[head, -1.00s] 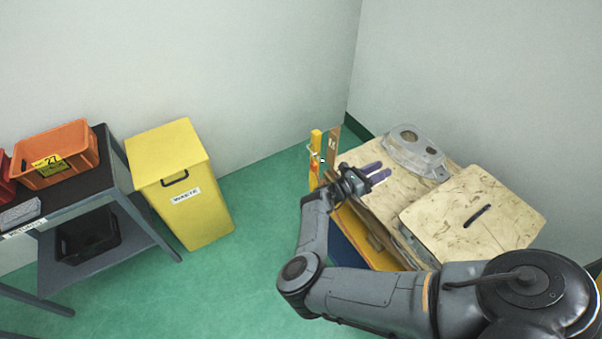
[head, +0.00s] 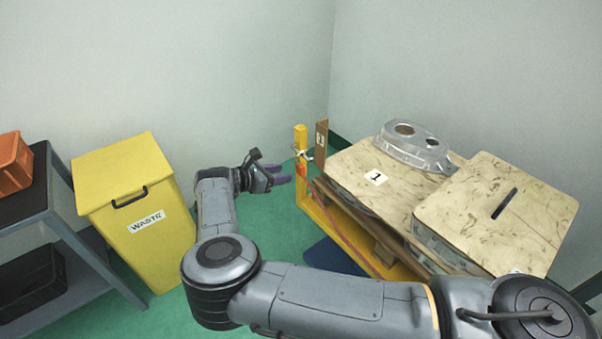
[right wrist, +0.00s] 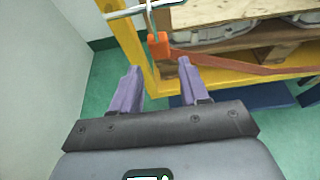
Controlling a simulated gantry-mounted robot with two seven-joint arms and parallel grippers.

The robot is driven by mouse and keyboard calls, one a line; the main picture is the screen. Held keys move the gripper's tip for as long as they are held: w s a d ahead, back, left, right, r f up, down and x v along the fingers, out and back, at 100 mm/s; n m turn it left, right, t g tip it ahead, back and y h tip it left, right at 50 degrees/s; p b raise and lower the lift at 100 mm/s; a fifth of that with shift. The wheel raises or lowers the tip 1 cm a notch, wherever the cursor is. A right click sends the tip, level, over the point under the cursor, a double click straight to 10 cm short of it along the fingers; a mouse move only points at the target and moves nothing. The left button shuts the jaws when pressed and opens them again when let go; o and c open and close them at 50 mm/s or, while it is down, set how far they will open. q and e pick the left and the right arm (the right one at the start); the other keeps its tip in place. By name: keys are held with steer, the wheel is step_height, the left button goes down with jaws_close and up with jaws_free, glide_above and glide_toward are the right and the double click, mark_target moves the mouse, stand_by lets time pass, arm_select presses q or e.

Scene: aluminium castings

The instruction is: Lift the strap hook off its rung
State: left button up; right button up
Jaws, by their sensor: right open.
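The strap hook (right wrist: 150,14) is a thin metal hook hanging over a pale rung (right wrist: 126,11) by a yellow post, at the top of the right wrist view. An orange end piece (right wrist: 158,44) hangs below it, joined to a reddish-brown strap (right wrist: 235,66) running right along the yellow frame. In the head view the hook area is small, beside the yellow post (head: 301,140). My right gripper (head: 281,174) is open and empty, left of the post. In the right wrist view its purple fingers (right wrist: 158,68) point toward the orange piece, apart from it. My left gripper is out of view.
The yellow frame carries stacked wooden boards (head: 361,206) and castings (head: 412,146). A yellow waste bin (head: 148,248) stands left of my right arm, beside a grey shelf table (head: 60,222).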

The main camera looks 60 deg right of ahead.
mark_target(298, 169)
steer(key=b+x, duration=0.1)
steer(key=x, duration=0.2)
steer(key=shift+s+d+f, duration=0.1)
steer(key=shift+s+d, duration=0.05)
steer(key=shift+s, duration=0.1)
steer(key=shift+d+f+b, duration=0.15)
steer(key=shift+d+b, duration=0.15)
steer(key=shift+d, duration=0.05)
steer(key=b+x, duration=0.2)
steer(key=x, duration=0.2)
steer(key=shift+d, duration=0.2)
steer(key=shift+s+d+b, duration=0.1)
steer(key=shift+d+b, duration=0.1)
steer(key=shift+b, duration=0.1)
steer(key=shift+a, duration=0.1)
steer(key=shift+c, duration=0.4)
steer(key=shift+r, duration=0.25)
jaws_close()
